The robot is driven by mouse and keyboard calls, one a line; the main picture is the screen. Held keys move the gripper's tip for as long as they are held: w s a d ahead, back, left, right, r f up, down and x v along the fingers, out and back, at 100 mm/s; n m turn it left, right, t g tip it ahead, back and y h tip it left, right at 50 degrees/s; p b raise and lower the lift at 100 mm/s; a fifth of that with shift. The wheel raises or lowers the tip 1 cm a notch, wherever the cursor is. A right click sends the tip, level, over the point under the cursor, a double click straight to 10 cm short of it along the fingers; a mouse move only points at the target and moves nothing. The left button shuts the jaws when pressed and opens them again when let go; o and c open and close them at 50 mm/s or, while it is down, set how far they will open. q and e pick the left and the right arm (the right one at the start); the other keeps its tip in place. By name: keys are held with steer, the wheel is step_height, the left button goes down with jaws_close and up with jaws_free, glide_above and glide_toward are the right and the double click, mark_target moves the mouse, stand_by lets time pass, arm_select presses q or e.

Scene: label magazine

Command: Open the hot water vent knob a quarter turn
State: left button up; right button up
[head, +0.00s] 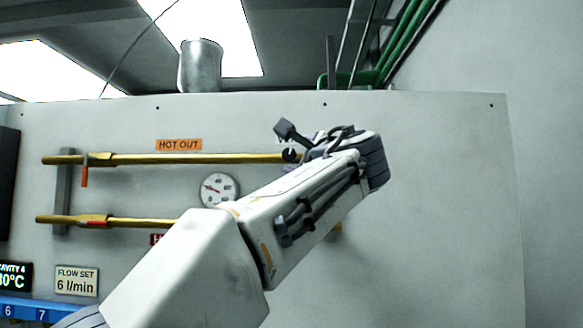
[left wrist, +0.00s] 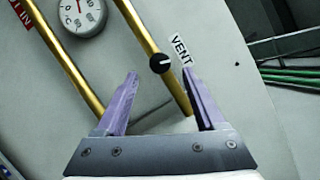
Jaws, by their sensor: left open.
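The vent knob (left wrist: 160,63) is small, round and black with a white pointer line. It sits on the upper brass pipe beside a white VENT label (left wrist: 181,49). In the left wrist view its pointer lies across the pipe, toward the label. In the head view the knob (head: 291,155) shows just left of my left gripper (head: 303,152), whose wrist hides most of the label. In the left wrist view the purple fingers of my left gripper (left wrist: 160,73) are spread, with the knob seen between their tips and apparently untouched. My right gripper is not in view.
The HOT OUT pipe (head: 200,158) has an orange lever (head: 85,176) at left. A lower brass pipe (head: 140,222) and a round gauge (head: 218,189) are on the same grey panel (head: 440,200). The panel right of my arm is bare.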

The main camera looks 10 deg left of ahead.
arm_select(q)
steer(key=b+v, duration=0.1)
steer(key=v, duration=0.3)
stand_by(2.7)
